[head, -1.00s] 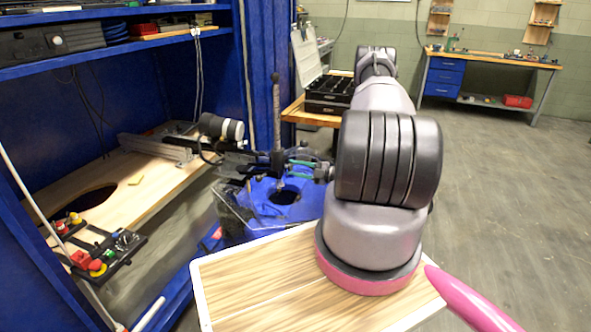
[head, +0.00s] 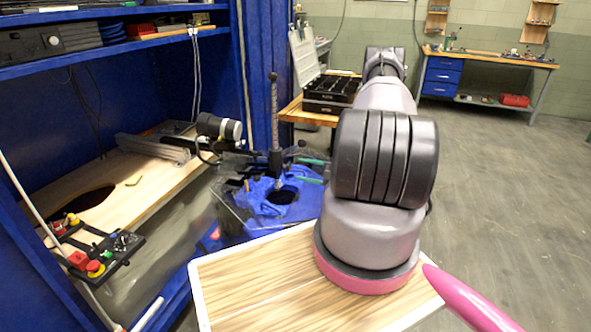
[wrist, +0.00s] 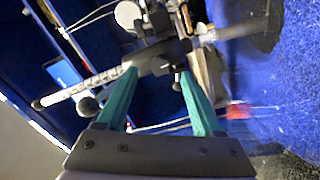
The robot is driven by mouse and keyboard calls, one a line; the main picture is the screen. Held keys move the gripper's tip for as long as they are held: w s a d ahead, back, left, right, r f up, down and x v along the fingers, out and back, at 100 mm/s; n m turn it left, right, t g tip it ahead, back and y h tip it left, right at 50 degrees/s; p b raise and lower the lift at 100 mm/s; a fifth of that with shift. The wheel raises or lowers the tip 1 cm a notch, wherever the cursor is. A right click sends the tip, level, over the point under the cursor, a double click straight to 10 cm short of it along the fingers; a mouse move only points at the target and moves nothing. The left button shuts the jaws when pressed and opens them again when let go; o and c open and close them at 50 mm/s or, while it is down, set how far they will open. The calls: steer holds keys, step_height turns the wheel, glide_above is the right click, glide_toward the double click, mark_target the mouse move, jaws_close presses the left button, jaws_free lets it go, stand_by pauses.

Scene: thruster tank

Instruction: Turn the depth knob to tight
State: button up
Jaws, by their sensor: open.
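A thin upright graduated rod (head: 275,115) stands over the blue-covered tank top, with a dark clamp (head: 276,163) low on it. In the wrist view the rod (wrist: 70,92) lies slanted and meets the dark clamp body (wrist: 158,52). A round black knob (wrist: 88,106) shows beside the rod, left of the fingers. I cannot tell for sure which knob is the depth knob, nor its setting. My gripper (wrist: 157,74) is open, its two green fingers on either side of the clamp area; contact is unclear. In the head view its green fingers (head: 311,171) point left toward the rod, and my arm hides the rest.
A blue cover (head: 255,200) with a dark round hole lies below the rod. A control box (head: 105,252) with red and yellow buttons is at the lower left. A blue cabinet frame (head: 255,60) stands behind left. Open floor (head: 500,200) lies to the right.

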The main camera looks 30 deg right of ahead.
steer(key=v, duration=0.7)
stand_by(0.4)
